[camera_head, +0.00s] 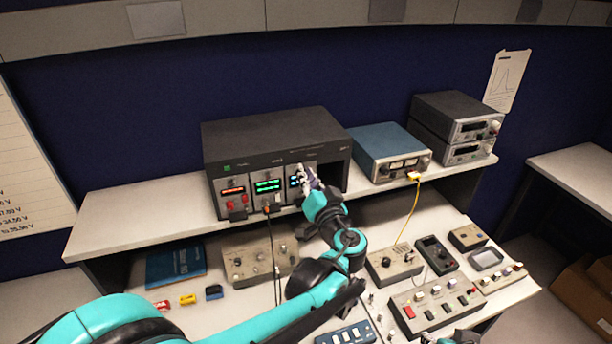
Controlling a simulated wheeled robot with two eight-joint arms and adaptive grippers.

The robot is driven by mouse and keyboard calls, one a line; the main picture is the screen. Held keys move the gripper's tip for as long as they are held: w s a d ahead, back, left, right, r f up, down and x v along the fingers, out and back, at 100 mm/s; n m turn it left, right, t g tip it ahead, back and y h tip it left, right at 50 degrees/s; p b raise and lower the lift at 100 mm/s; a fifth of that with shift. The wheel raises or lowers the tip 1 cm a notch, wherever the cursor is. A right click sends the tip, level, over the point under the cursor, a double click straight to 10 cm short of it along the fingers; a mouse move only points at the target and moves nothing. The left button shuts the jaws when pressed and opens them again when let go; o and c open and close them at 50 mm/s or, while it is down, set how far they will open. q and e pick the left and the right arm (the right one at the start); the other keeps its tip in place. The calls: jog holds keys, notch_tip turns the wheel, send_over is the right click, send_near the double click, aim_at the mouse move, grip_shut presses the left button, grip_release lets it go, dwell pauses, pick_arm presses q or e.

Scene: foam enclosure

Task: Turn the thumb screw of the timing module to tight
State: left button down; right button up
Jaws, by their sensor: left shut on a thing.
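A dark rack (275,138) on the shelf holds several modules side by side, with red, green and blue-lit displays. The module with the blue display (295,181) is at the right of these, beside an open bay; I take it for the timing module, but its label is too small to read. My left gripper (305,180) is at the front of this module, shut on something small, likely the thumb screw. The gripper hides the screw and much of the panel. A part of my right gripper (450,338) shows at the bottom edge; its jaws are unclear.
A blue-topped meter box (388,148) with a yellow cable and two stacked instruments (455,128) stand right of the rack. Below lie a blue book (176,263), a knob box (255,260) and several control boxes (437,303). Dark cables hang from the green-display module.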

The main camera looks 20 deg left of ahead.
dwell(0.4)
pick_arm(q)
jog(key=c, duration=1.5)
grip_release()
jog(key=shift+o, duration=0.2)
jog(key=shift+s, duration=0.1)
jog(key=v, duration=1.2)
jog(key=shift+f, duration=0.1)
